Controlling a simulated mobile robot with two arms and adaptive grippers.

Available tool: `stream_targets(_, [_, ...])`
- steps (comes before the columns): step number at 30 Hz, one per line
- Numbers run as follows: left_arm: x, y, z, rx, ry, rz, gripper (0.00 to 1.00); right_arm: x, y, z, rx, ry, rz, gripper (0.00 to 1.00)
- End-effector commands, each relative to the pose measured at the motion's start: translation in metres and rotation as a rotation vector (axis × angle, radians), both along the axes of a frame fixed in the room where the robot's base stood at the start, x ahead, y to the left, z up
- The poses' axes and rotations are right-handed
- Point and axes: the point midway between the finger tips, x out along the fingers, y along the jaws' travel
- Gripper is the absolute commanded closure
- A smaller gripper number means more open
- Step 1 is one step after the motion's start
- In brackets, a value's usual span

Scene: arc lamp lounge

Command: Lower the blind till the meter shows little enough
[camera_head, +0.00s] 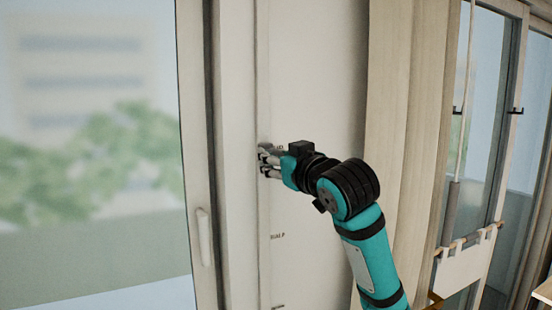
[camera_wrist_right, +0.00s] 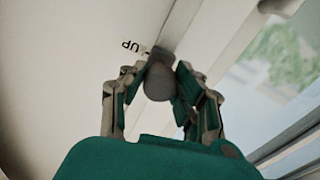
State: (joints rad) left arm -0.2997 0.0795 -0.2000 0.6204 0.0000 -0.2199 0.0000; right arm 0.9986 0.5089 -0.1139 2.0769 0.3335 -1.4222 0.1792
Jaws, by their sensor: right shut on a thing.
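My right gripper (camera_head: 266,161) is at a narrow upright track (camera_head: 264,215) on the pale wall panel beside the window. In the right wrist view my right gripper (camera_wrist_right: 162,85) is shut on a grey rounded knob (camera_wrist_right: 159,80). The knob is beside a printed mark "UP" (camera_wrist_right: 131,45), at the upper part of the track. More small printed marks (camera_head: 277,237) run down the track, too small to read surely. The window (camera_head: 90,150) on the left shows uncovered glass, with no blind visible over it. I see no meter. My left gripper is not in view.
A white window handle (camera_head: 204,237) sticks out on the frame, left of the track.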

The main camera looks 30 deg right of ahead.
Motion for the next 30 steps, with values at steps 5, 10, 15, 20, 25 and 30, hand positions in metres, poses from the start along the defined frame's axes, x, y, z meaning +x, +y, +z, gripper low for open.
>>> stream_targets(5, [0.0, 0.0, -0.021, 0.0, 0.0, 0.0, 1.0, 0.0, 0.0, -0.029, 0.0, 0.003, 0.001, 1.0])
stream_targets(10, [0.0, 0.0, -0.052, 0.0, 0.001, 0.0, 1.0, 0.001, 0.0, -0.076, 0.0, 0.006, 0.001, 1.0])
stream_targets(15, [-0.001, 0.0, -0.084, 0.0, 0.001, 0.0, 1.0, 0.001, 0.001, -0.128, 0.0, 0.007, 0.001, 1.0])
stream_targets(20, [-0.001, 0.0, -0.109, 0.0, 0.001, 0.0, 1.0, 0.001, 0.001, -0.17, -0.001, 0.007, 0.002, 1.0])
stream_targets(25, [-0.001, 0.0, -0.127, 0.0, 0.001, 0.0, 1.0, 0.001, 0.001, -0.202, -0.001, 0.006, 0.002, 1.0])
stream_targets(30, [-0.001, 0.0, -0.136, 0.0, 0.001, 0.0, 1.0, 0.001, 0.0, -0.22, 0.0, 0.005, 0.001, 1.0])
